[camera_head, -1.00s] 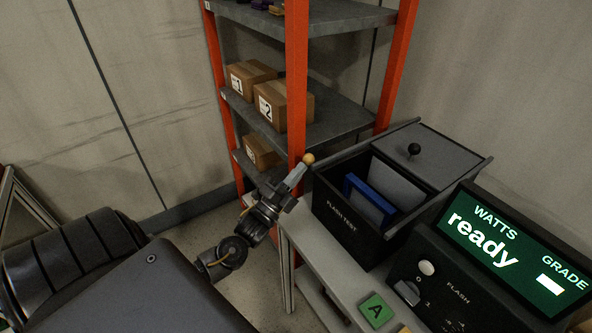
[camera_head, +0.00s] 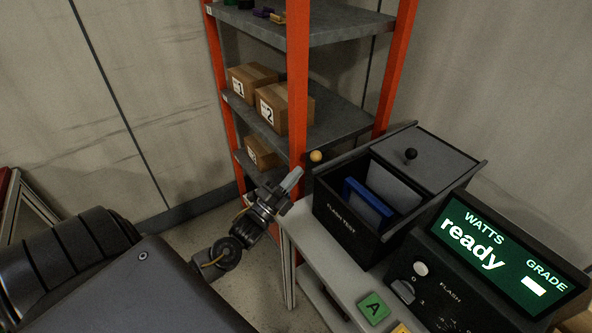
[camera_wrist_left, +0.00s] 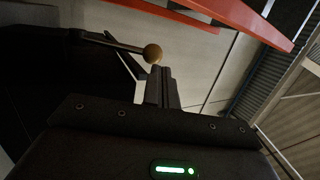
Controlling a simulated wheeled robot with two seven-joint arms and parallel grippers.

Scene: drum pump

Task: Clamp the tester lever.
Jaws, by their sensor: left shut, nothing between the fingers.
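The tester lever's tan ball knob (camera_head: 316,156) shows at the left end of the black flash test box (camera_head: 345,228); in the head view its rod is hidden or too dark to make out. In the left wrist view the ball (camera_wrist_left: 152,53) sits on a thin rod coming from the left, just beyond the fingertips. My left gripper (camera_head: 292,179) is shut and empty, its fingertips just below and left of the ball, with a small gap in the head view. The shut fingers also show in the wrist view (camera_wrist_left: 161,86). My right gripper is not in view.
A blue-framed panel (camera_head: 368,202) stands in the open box beside its grey lid with a black knob (camera_head: 410,154). A display reading "ready" (camera_head: 475,243) is at the right. An orange-post shelf (camera_head: 297,100) with cartons stands close behind the gripper.

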